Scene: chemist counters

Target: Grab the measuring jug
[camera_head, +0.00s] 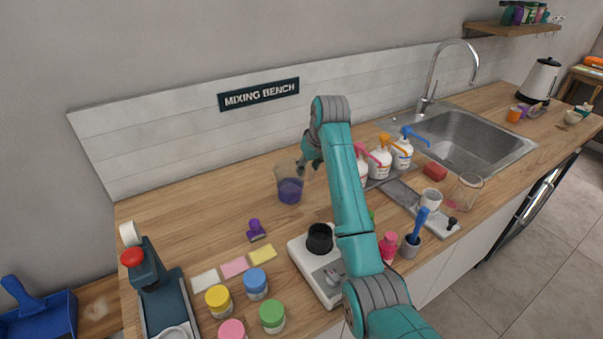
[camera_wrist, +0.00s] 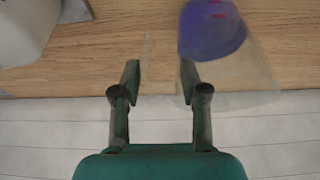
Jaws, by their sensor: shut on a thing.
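The measuring jug (camera_head: 290,188) is a clear vessel with purple liquid in it, at the back of the wooden counter, left of my arm. My gripper (camera_head: 306,163) is at its upper right side, partly hidden by my wrist. In the wrist view the jug (camera_wrist: 212,35) shows at upper right, beside the right finger. My gripper (camera_wrist: 160,80) has its fingers apart there, closed on a faint clear part of the jug between them. I cannot tell whether the jug's base touches the counter.
A white scale (camera_head: 318,270) with a black cup stands in front. Several pump bottles (camera_head: 380,160) stand right of my arm, before the sink (camera_head: 465,140). A clear beaker (camera_head: 466,192) is at the right. The counter left of the jug is clear.

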